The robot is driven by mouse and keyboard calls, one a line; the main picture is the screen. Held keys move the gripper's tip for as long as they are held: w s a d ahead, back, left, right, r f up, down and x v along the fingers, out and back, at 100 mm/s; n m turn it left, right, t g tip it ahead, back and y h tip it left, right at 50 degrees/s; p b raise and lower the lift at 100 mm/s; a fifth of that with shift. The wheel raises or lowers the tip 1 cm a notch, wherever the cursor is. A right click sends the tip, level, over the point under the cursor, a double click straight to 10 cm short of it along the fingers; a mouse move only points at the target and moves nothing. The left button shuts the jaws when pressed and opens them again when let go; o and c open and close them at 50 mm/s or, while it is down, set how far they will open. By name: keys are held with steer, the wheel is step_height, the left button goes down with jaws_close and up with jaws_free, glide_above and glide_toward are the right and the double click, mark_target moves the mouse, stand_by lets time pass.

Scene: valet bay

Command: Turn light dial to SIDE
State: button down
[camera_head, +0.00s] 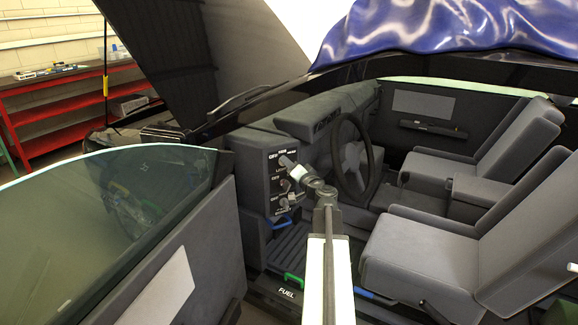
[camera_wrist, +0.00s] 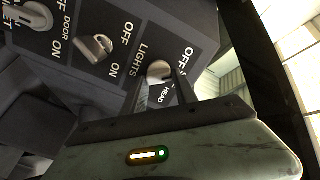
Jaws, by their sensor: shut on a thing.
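The light dial (camera_wrist: 157,69) is a round metallic knob beside the word LIGHTS in the wrist view. OFF, a partly covered S and HEAD are printed around it. My gripper (camera_wrist: 172,88) is at the dial with its fingers shut on it. The fingers hide part of the dial and its labels, so I cannot tell which mark it points to. In the head view my gripper (camera_head: 287,163) reaches the upper part of the dark control panel (camera_head: 264,190), and the dial is largely hidden there.
Two more metallic knobs, one by DOOR (camera_wrist: 97,47) and one at the corner (camera_wrist: 32,15), sit along the panel. The steering wheel (camera_head: 352,155) is right of it, the open door (camera_head: 170,250) left. A blue handle (camera_head: 284,220) and green FUEL handle (camera_head: 293,279) lie below.

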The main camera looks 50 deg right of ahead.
steer(key=m, duration=0.3)
steer(key=shift+f+m, duration=0.1)
steer(key=shift+m, duration=0.3)
steer(key=shift+f+m, duration=0.1)
steer(key=shift+m, duration=1.8)
steer(key=c, duration=1)
jaws_free()
steer(key=shift+o, duration=0.2)
steer(key=v, duration=0.8)
